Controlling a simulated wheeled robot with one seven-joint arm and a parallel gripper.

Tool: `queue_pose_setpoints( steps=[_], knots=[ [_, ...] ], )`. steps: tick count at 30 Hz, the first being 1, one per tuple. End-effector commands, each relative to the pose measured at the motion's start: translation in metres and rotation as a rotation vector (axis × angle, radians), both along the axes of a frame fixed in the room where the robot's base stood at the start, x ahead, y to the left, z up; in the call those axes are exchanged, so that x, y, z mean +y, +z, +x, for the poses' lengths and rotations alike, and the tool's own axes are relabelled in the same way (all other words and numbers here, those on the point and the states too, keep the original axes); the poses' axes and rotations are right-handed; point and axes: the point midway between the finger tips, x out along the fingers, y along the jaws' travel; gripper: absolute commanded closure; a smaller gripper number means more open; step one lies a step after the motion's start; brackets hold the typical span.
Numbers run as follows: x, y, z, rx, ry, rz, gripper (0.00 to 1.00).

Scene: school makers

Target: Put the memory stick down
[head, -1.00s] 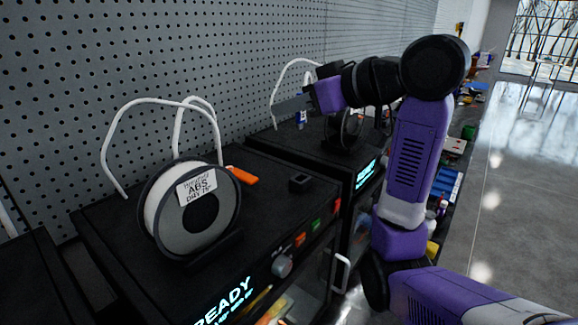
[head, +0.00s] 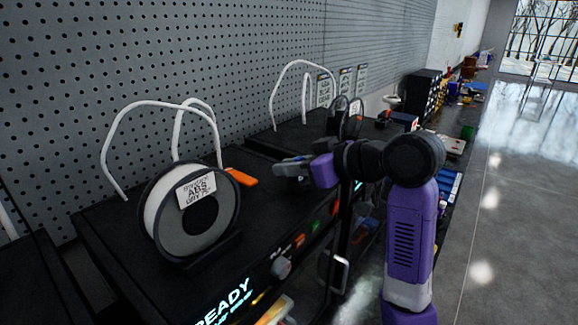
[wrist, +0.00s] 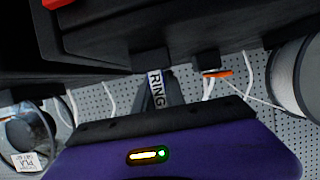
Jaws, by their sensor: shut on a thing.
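My gripper (head: 285,167) is over the top of the nearer black printer (head: 225,205), to the right of the filament spool. In the wrist view my gripper (wrist: 158,82) is shut on a small piece with a white face lettered "RING", which I take to be the memory stick (wrist: 156,90). In the head view the held piece is hidden by the fingers or too small to make out. I cannot tell whether it touches the printer top.
A filament spool (head: 190,212) stands upright on the near printer, with an orange piece (head: 241,177) lying behind it. White tubes (head: 108,150) arch up near the pegboard wall (head: 200,60). A second printer stands behind my gripper. Clear floor (head: 510,220) lies at right.

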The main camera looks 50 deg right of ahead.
Motion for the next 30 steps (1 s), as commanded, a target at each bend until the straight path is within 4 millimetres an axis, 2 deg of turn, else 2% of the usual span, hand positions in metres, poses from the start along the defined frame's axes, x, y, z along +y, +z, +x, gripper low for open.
queue_pose_setpoints(
  steps=[4, 5, 7, 8, 20, 23, 30],
  knots=[
    [0.0, 0.0, 0.0, 0.0, 0.0, -0.001, 1.0],
    [0.0, 0.0, 0.0, 0.0, 0.0, -0.001, 0.79],
    [0.0, 0.0, 0.0, 0.0, 0.0, -0.001, 0.65],
    [0.0, 0.0, 0.0, 0.0, 0.0, -0.001, 0.63],
    [-0.001, 0.003, -0.005, -0.001, 0.0, -0.001, 0.63],
    [-0.001, 0.008, -0.016, -0.003, -0.001, -0.003, 0.63],
    [-0.004, 0.028, -0.063, -0.004, -0.004, -0.006, 0.63]
  ],
)
